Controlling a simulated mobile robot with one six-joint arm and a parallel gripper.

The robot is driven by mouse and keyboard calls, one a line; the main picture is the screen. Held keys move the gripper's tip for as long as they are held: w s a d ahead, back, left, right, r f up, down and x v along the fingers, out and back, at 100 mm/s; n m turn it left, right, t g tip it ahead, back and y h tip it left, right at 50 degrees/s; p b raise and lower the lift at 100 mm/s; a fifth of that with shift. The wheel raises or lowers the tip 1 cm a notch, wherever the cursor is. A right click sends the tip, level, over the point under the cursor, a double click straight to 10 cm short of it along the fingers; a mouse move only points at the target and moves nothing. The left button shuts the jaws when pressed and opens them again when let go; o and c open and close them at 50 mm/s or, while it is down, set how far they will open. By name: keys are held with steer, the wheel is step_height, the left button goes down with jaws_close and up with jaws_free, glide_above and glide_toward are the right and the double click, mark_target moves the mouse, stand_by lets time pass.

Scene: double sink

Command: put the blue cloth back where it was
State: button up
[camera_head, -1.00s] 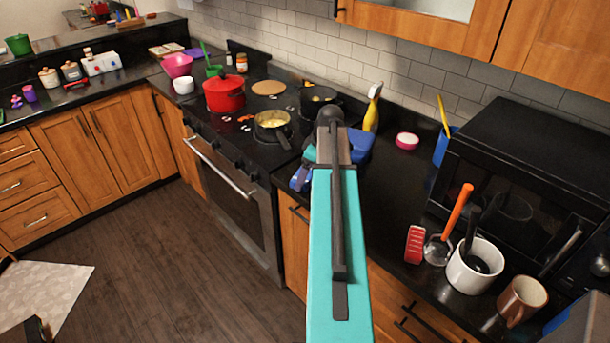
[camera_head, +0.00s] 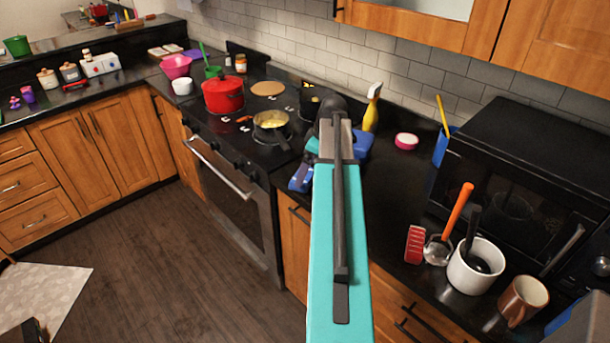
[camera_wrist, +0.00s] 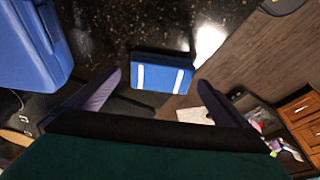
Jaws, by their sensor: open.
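The blue cloth (camera_wrist: 160,72) has two white stripes and looks folded. In the wrist view it lies at the front edge of the dark speckled counter, between my open fingers and apart from both. My gripper (camera_wrist: 160,80) is open with nothing held; I cannot tell its height above the cloth. In the head view, the cloth (camera_head: 299,179) shows as a small blue patch left of my arm, beside the stove.
A larger blue object (camera_head: 360,143) stands close behind my arm; it also fills the wrist view's upper left (camera_wrist: 30,50). A yellow spray bottle (camera_head: 372,108) is behind it. The stove (camera_head: 262,135) with pans is left.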

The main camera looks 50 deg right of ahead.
steer(key=b+v, duration=0.1)
steer(key=v, duration=0.7)
steer(key=shift+r+b, duration=0.35)
steer(key=shift+b, duration=0.05)
steer(key=shift+s, duration=0.15)
stand_by(0.4)
